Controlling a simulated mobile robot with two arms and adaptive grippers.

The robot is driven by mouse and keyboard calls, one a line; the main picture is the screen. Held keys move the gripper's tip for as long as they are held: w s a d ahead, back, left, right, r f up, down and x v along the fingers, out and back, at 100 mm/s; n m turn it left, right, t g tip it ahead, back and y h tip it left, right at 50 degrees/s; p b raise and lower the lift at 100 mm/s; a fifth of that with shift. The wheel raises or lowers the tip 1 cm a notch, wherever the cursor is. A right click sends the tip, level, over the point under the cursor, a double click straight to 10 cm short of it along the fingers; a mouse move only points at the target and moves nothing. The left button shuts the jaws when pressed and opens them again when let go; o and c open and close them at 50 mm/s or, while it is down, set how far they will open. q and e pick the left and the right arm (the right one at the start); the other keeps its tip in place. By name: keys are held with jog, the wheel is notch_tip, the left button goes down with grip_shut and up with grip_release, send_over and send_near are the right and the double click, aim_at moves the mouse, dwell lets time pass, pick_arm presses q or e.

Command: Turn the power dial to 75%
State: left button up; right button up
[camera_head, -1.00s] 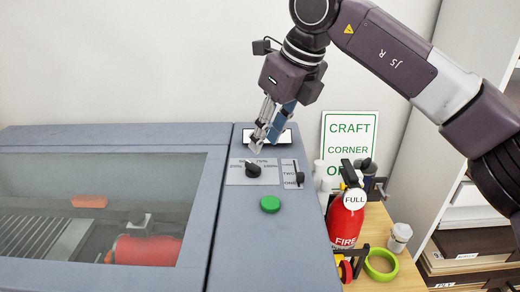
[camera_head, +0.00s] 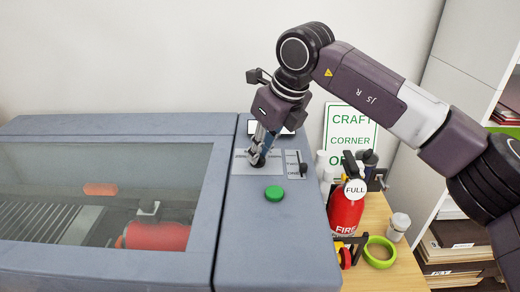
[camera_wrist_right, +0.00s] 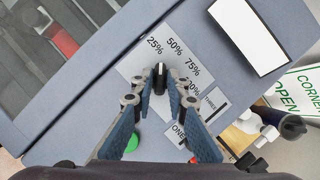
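The power dial is a black knob on a light label plate on the machine's control panel. In the wrist view the dial (camera_wrist_right: 160,78) stands between my right fingertips, its narrow grip pointing roughly at the 25% mark. The 50%, 75% and 100% marks run clockwise from there, the last partly covered by a finger. My right gripper (camera_head: 259,155) is lowered over the dial (camera_head: 257,161), and in the wrist view its fingertips (camera_wrist_right: 160,76) sit on either side, seemingly with small gaps. Whether they touch it is unclear. My left gripper is out of view.
A slider switch (camera_head: 303,170) and a green button (camera_head: 274,193) are close to the dial. A white display (camera_wrist_right: 248,36) lies behind it. The machine's windowed lid (camera_head: 100,120) is at left.

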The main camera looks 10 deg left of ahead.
jog(key=shift+c, duration=1.3)
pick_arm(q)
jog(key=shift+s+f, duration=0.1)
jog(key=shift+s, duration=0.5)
pick_arm(e)
grip_shut()
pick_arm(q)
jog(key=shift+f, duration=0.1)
